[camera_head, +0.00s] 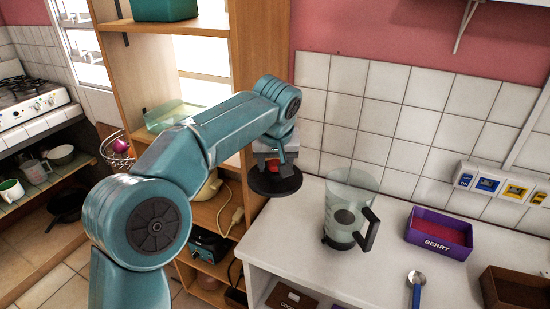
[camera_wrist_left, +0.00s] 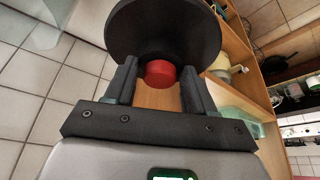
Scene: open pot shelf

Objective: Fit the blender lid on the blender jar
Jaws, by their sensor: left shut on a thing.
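The blender lid (camera_head: 264,184) is a black disc with a red knob. My left gripper (camera_head: 273,163) is shut on the knob and holds the lid in the air, left of the jar and near the counter's left end. In the left wrist view the lid (camera_wrist_left: 162,28) shows beyond the fingers, with the red knob (camera_wrist_left: 160,74) between the fingertips of the gripper (camera_wrist_left: 160,88). The blender jar (camera_head: 350,195) stands upright on the white counter, clear-walled, open at the top, its dark handle toward the lower right. My right gripper is not in view.
A purple berry box (camera_head: 440,232) stands right of the jar, with a blue-handled spoon (camera_head: 415,287) in front and a brown box (camera_head: 515,288) at the lower right. A wooden shelf (camera_head: 245,75) rises left of the lid. The tiled wall is behind.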

